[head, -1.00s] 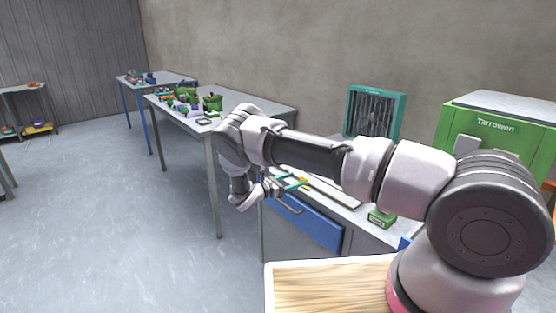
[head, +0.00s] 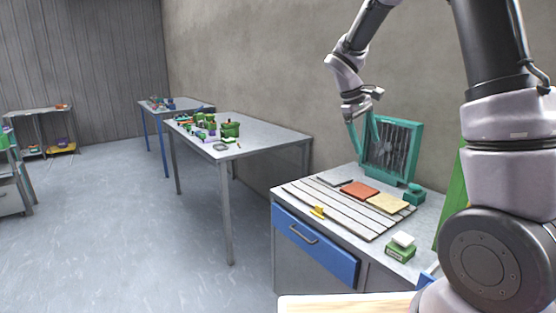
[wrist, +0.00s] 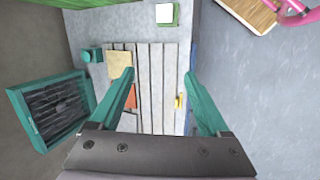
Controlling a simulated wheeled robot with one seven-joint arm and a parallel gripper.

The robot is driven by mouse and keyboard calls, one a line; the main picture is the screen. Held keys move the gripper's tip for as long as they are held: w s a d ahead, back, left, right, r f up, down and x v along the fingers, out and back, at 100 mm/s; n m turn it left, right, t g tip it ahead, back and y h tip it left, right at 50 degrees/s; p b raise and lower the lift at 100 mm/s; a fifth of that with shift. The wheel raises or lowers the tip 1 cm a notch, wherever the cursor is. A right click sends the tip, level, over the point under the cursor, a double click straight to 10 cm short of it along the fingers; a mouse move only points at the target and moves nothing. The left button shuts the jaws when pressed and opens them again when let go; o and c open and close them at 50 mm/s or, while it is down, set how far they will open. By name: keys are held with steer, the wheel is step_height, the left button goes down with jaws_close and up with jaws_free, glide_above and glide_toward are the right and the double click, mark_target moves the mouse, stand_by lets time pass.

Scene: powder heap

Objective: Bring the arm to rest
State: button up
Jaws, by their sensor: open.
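My arm is raised and folded on the right of the head view. My gripper (head: 362,132) hangs above the back of the near workbench (head: 283,190), in front of the green-framed filter panel (head: 398,145). In the wrist view, the two teal fingers of my gripper (wrist: 160,100) stand wide apart with nothing between them. Below them lies the slatted grey board (wrist: 148,75) on the bench, well clear of the fingertips.
On the bench are a red pad (head: 360,190), a yellow pad (head: 388,203), a yellow clip (head: 317,212), a green box (head: 398,250) and a small teal object (head: 414,194). A grey table (head: 265,138) with several small items stands left. The floor (head: 120,230) is clear.

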steer(key=s+r+m+t+y, duration=0.3)
steer(key=s+r+m, duration=0.2)
steer(key=s, duration=0.6)
steer(key=s+a+r+m+t+y, duration=0.1)
steer(key=s+r+m+t+y, duration=0.2)
steer(key=s+r, duration=0.6)
steer(key=shift+s+m+t, duration=0.4)
steer(key=shift+s+m, duration=0.6)
steer(key=shift+s, duration=0.75)
